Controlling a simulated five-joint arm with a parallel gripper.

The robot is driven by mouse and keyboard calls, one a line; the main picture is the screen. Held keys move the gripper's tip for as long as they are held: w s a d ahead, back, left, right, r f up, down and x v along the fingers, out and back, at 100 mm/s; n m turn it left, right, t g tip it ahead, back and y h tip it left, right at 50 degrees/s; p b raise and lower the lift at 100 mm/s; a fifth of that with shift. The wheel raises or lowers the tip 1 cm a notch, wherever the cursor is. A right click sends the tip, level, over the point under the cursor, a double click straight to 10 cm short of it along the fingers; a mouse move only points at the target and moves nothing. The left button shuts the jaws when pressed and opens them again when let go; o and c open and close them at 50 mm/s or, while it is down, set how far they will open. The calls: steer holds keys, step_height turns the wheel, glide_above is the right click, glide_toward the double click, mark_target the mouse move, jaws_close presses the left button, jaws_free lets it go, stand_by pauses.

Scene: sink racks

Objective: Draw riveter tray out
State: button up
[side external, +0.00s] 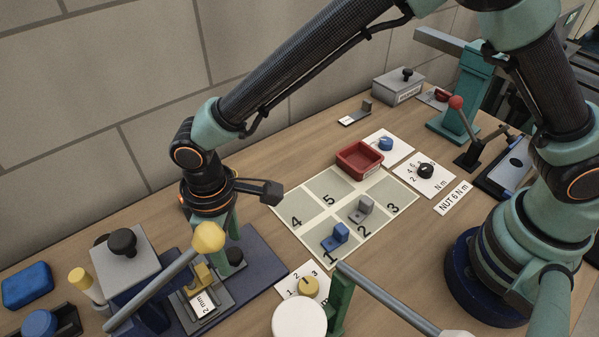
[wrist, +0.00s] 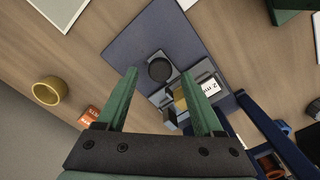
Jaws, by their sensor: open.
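The riveter is at the lower left of the side view, with a dark blue base plate (side external: 262,270) and a grey block (side external: 122,268) above it. Its grey tray (side external: 217,297) bears a "2 mm" label and a yellow-brown piece (side external: 203,279). A black round knob (side external: 235,257) stands at the tray's end; the wrist view shows this knob (wrist: 159,69) between and beyond my fingertips. My gripper (side external: 229,232) is open, pointing down above the riveter, with nothing between its green fingers (wrist: 160,76). The lever's yellow ball (side external: 208,237) partly hides the fingers in the side view.
The riveter's grey lever (side external: 150,292) slants close beside my gripper. A numbered mat (side external: 318,190) with a blue piece (side external: 335,237), a grey piece (side external: 362,209) and a red bin (side external: 359,159) lies to the right. In the wrist view, a yellow cup (wrist: 48,91) stands left.

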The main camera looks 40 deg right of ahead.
steer(key=shift+f, duration=0.45)
steer(key=shift+c, duration=0.3)
jaws_close()
steer(key=shift+r, duration=0.1)
stand_by(0.8)
